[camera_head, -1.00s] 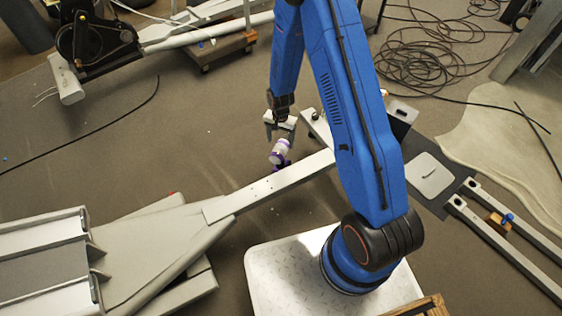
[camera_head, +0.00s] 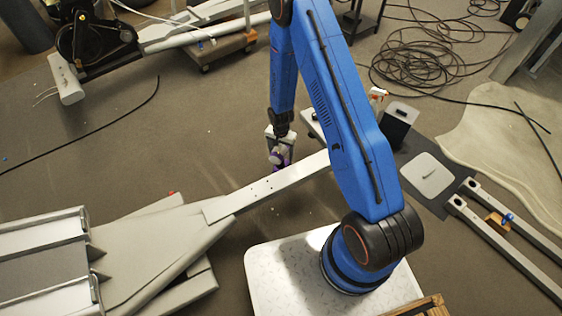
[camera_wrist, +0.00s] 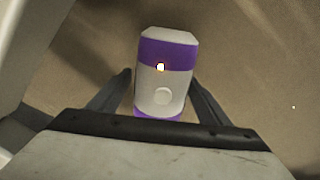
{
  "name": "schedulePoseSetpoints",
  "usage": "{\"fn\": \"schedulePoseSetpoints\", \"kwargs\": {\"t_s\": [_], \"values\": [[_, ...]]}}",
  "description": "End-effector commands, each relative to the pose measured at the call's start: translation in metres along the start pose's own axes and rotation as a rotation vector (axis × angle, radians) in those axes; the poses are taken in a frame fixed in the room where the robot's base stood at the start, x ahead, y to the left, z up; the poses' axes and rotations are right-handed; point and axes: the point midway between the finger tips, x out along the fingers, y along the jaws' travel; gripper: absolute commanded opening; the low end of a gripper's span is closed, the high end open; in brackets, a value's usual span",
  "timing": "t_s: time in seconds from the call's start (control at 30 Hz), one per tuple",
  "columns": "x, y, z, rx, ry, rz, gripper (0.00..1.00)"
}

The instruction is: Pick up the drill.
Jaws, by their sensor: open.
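The white and purple drill (camera_head: 279,158) sits by the far edge of the long grey beam in the head view. In the wrist view, the white and purple body of the drill (camera_wrist: 164,85) shows in the middle. My gripper (camera_head: 279,148) is right at the drill, reaching down from above. In the wrist view, my gripper (camera_wrist: 160,88) is open, with one dark finger on each side of the drill. Small gaps seem to show between the fingers and the drill. The lower part of the drill is partly hidden.
The long grey beam (camera_head: 262,190) runs close beside the drill, toward the grey machine part (camera_head: 150,240) at lower left. A black box with a pale top (camera_head: 402,112) stands to the right. Coiled cable (camera_head: 430,50) lies at upper right. Floor left of the drill is clear.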

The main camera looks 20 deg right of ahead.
Motion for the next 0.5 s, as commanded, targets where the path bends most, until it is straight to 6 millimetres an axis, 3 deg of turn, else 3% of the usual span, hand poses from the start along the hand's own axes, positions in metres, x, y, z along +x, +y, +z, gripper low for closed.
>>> {"fn": "schedulePoseSetpoints", "kwargs": {"t_s": [0.2, 0.5], "values": [[0.0008, -0.0003, -0.0003, 0.000, 0.001, -0.001, 0.71], [0.0005, -0.0003, -0.0003, 0.000, 0.001, -0.001, 0.00]]}}
